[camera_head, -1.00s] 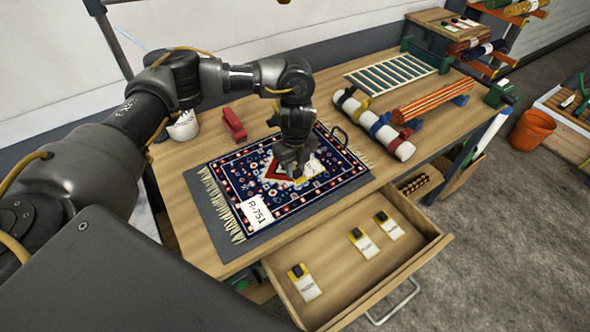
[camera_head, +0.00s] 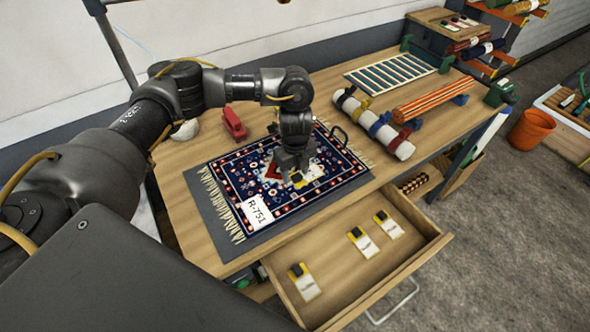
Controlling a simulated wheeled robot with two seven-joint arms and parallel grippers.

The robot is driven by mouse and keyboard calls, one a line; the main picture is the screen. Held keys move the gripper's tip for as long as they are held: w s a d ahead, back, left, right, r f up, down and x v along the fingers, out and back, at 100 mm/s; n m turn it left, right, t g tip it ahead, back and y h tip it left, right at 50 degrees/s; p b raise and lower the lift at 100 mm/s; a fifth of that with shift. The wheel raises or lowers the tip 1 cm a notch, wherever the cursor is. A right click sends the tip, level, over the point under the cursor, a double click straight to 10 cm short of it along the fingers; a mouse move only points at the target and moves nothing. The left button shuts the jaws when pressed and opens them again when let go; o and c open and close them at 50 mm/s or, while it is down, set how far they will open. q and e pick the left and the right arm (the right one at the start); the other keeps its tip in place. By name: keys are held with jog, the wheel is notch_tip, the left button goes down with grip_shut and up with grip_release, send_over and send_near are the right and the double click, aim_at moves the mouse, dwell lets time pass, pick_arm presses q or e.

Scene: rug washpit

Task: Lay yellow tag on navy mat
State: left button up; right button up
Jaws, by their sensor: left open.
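The navy mat (camera_head: 240,182) is a patterned navy, red and white rug with fringed ends, lying on a grey sheet on the wooden bench. A white label reading R-751 (camera_head: 257,212) lies on its near left corner. My left gripper (camera_head: 297,176) points down over the middle of the mat, its jaws open. My right gripper is out of view.
An open drawer (camera_head: 333,292) in front holds three yellow-and-white tags. A red stapler-like object (camera_head: 234,123) stands behind the mat.

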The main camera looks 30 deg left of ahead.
aim_at(295, 174)
pick_arm(q)
notch_tip(295, 174, up, 12)
jog(key=shift+r+b, duration=0.2)
jog(key=shift+b, duration=0.25)
dwell(0.4)
